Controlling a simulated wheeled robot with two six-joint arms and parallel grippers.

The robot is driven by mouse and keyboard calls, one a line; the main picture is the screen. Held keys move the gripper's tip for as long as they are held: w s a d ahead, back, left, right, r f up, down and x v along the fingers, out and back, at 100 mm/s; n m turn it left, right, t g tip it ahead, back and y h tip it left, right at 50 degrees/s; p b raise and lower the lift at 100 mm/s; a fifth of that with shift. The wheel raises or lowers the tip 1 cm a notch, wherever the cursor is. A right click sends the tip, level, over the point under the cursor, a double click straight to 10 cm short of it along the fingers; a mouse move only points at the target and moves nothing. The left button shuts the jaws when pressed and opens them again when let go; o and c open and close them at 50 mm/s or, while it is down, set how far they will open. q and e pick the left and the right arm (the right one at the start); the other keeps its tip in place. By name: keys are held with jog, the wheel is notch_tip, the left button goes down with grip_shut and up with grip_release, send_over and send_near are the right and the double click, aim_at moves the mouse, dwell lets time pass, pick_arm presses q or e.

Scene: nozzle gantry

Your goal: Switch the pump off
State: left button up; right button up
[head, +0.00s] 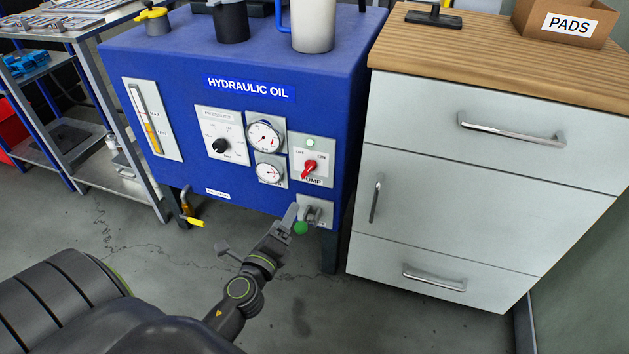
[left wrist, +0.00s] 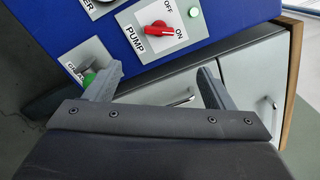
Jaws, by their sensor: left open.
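The pump switch is a red rotary knob (head: 309,168) on a white plate marked OFF, ON and PUMP, at the right of the blue hydraulic oil tank's front. It also shows in the left wrist view (left wrist: 152,30), where its handle points toward ON. A pale green lamp (head: 310,143) sits above it. My left gripper (head: 258,228) is open and empty, below and apart from the knob. In the left wrist view its spread fingers (left wrist: 160,75) lie below the PUMP plate. My right gripper is not in view.
A green knob (head: 301,228) on a small plate under the switch is close to one left finger; contact is unclear. Gauges (head: 265,136) and a black pressure dial (head: 220,145) are left of the switch. A grey drawer cabinet (head: 480,165) stands to the right.

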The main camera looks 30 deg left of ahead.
aim_at(308, 173)
pick_arm(q)
jog(key=x, duration=1.5)
jog(key=shift+w+a+f, duration=0.1)
jog(key=shift+w+a, duration=0.05)
jog(key=shift+a, duration=0.05)
jog(key=shift+w+a, duration=0.15)
jog(key=shift+w, duration=0.65)
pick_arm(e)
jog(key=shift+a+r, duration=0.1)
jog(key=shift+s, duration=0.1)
pick_arm(q)
jog(key=c, duration=1)
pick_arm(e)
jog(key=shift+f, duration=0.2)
